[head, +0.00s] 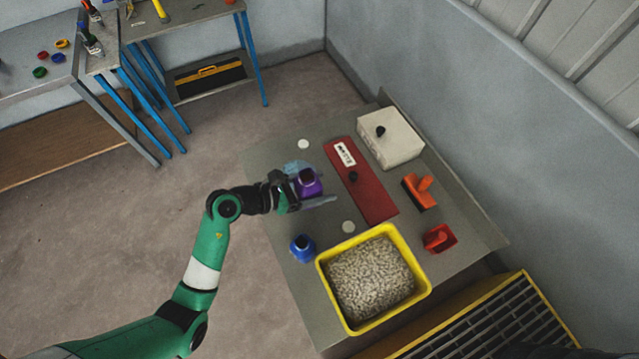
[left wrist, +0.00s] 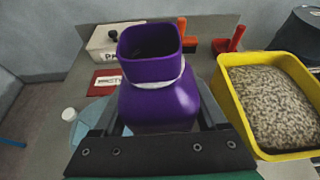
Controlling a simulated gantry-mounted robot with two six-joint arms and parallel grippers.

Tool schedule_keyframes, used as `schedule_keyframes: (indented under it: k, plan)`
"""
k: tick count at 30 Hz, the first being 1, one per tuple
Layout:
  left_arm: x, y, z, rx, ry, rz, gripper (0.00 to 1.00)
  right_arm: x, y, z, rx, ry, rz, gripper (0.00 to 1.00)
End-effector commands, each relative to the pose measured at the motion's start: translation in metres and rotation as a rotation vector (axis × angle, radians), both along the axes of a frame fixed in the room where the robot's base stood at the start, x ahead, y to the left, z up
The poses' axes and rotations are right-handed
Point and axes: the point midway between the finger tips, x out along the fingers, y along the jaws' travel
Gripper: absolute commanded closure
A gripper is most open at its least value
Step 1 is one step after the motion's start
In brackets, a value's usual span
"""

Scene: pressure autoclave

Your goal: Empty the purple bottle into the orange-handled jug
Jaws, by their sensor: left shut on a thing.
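The purple bottle (head: 309,185) stands upright at the left side of the grey table, with a square open mouth and a pale ring round its neck. My left gripper (head: 292,190) is shut on it; in the left wrist view the bottle (left wrist: 160,95) sits between the two fingers. I cannot tell whether its base touches the table. I cannot make out an orange-handled jug for certain. An orange piece with an upright handle (head: 424,190) and a dark side stands at the right of the table. My right gripper is not in view.
A light-blue flat patch (left wrist: 88,118) lies beside the purple bottle.

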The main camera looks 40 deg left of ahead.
Motion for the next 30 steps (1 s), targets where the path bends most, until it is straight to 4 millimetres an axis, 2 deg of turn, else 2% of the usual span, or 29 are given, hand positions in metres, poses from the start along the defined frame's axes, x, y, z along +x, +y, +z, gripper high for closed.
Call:
schedule_keyframes:
  k: [1, 16, 30]
  plan:
    - [0.002, 0.002, 0.005, -0.020, 0.007, 0.001, 1.00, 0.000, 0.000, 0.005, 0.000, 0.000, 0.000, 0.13]
    - [0.008, 0.016, 0.011, -0.300, 0.144, 0.002, 1.00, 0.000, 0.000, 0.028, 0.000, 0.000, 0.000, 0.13]
    - [0.001, 0.002, 0.010, -0.646, 0.316, 0.001, 1.00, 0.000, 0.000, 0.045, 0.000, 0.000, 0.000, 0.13]
